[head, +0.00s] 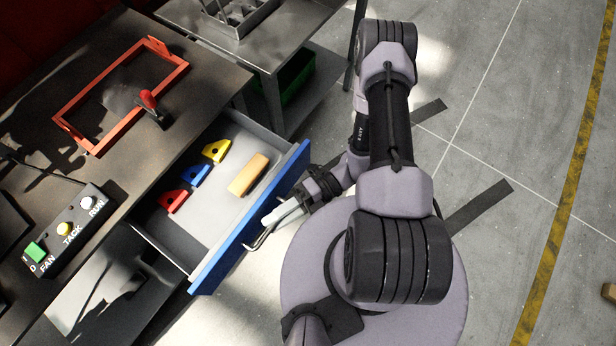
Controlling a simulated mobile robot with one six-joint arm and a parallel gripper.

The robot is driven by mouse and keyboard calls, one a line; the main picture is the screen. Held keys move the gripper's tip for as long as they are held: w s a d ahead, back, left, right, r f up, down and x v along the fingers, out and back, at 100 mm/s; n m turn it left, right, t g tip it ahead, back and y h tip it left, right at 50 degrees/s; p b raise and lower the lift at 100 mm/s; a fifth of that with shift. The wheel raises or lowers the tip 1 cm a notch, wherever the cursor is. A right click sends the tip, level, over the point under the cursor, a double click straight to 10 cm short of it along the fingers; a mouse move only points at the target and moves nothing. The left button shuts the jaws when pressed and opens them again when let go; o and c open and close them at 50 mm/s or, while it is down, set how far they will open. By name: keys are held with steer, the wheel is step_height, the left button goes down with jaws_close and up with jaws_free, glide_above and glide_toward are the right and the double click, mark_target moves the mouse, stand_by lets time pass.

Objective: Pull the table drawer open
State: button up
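The table drawer (213,222) stands well out from under the dark table (160,75), so its grey inside shows. Its blue front panel (225,258) faces my arm. A thin metal handle (256,241) shows on the outer side of the front. My gripper (268,224) is at the handle, with its light fingers pointing toward the drawer front. Whether the fingers are closed around the handle is too small to tell. In the drawer lie a red block (173,201), a blue block (196,174), a yellow block (216,150) and a tan wooden block (248,174).
On the table are a red frame (75,133), a red-handled tool (150,101) and a button box (72,229) labelled FAN, TACK and RUN. A second table (265,45) with a metal tray stands behind. Open floor (500,130) lies to the right.

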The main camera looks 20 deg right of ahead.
steer(key=w+d+r+p, duration=0.1)
steer(key=w+d+p, duration=0.1)
steer(key=d, duration=1.4)
steer(key=shift+w+d+r, duration=0.2)
steer(key=shift+w+d, duration=0.15)
steer(key=shift+w, duration=0.05)
steer(key=w+r+n+g+h, duration=0.1)
steer(key=w+r+n+h, duration=0.2)
steer(key=r+n+h, duration=0.35)
steer(key=w+r+n+h, duration=0.35)
steer(key=r+n, duration=0.45)
steer(key=r, duration=0.4)
steer(key=s+a+r+n+t+h, duration=0.2)
steer(key=a+r+n+t, duration=0.2)
steer(key=r+n, duration=0.4)
steer(key=s+a+r+n+t+h, duration=0.2)
steer(key=a+r+n+t, duration=0.3)
steer(key=r+n, duration=0.4)
steer(key=shift+s+r+h, duration=0.15)
steer(key=shift+s+h, duration=0.25)
steer(key=shift+s, duration=0.45)
